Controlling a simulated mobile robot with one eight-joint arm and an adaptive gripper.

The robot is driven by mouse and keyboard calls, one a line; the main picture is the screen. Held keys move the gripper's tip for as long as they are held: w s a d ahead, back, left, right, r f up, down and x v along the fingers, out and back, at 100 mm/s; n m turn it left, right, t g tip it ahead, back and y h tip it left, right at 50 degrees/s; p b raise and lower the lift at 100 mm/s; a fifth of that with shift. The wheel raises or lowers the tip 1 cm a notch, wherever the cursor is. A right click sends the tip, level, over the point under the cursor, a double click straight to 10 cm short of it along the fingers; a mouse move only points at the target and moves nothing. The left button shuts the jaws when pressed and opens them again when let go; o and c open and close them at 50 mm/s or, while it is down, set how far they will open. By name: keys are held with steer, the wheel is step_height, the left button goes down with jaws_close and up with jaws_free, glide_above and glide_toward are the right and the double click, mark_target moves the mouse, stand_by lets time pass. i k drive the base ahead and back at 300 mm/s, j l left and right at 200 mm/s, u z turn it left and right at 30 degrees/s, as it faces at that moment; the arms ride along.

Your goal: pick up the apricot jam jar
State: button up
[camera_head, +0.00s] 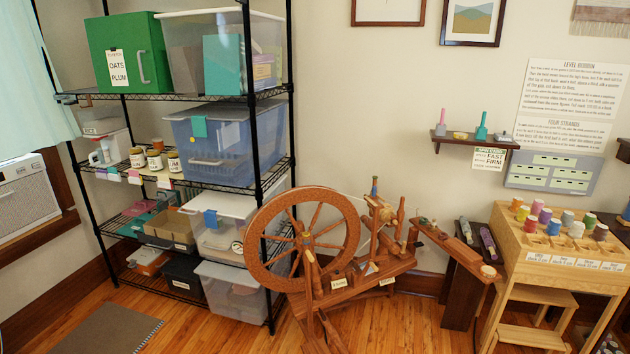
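Several small jars stand together on the second shelf of the black wire rack (222,187), at the left in the head view. A left jar (137,158), a middle jar (154,160) and a right jar (173,162) have dark lids and pale labels. An orange-topped item (158,144) shows just behind them, partly hidden. The labels are too small to read, so I cannot tell which jar is apricot jam. My gripper is not in view.
A blue-tinted bin (225,150) sits right of the jars. A white jug (105,150) is to their left. A spinning wheel (300,240) stands right of the rack. Wooden floor (215,335) is clear in front; a grey mat (95,330) lies at left.

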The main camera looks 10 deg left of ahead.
mark_target(136, 156)
steer(key=i+j+u, duration=0.25)
steer(key=u, duration=0.15)
steer(key=i+j+u, duration=0.15)
steer(key=i+u, duration=1.1)
steer(key=i+l+u, duration=0.2)
steer(key=u, duration=0.25)
steer(key=i+j+z, duration=0.45)
steer(key=i, duration=0.2)
steer(key=i+j+z, duration=0.4)
steer(key=i, duration=0.25)
steer(key=i+j+z, duration=0.45)
steer(key=j, duration=0.3)
steer(key=i+j+z, duration=0.15)
steer(key=j, duration=0.2)
steer(key=i+j+z, duration=0.2)
steer(key=j, duration=0.2)
steer(key=j+z, duration=0.15)
steer(key=j, duration=0.25)
